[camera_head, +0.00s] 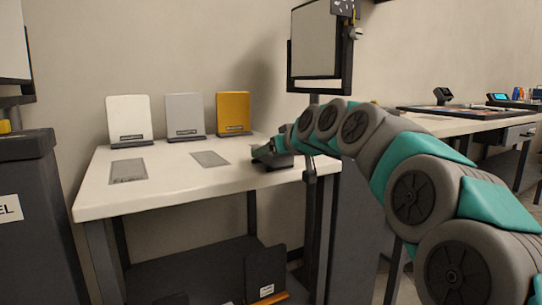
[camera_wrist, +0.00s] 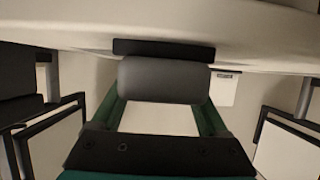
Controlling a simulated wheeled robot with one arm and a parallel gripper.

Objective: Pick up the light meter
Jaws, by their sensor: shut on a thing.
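My gripper (camera_head: 270,153) is low at the front right of the white table, at the end of my outstretched arm. It is shut on a small dark thing (camera_head: 280,163), which appears to be the light meter, at the tabletop. In the wrist view a grey rounded block (camera_wrist: 163,80) sits between the teal-edged sides of my gripper, with a dark bar just beyond it. My gripper hides part of the held thing, and I cannot tell whether it touches the table.
The white table (camera_head: 190,182) holds three upright panels, white (camera_head: 130,118), grey (camera_head: 185,115) and yellow (camera_head: 233,112), along the back. Flat grey plates (camera_head: 128,170) lie in front. A dark framed panel stand (camera_head: 318,45) rises behind my arm. A dark cabinet (camera_head: 40,220) stands left.

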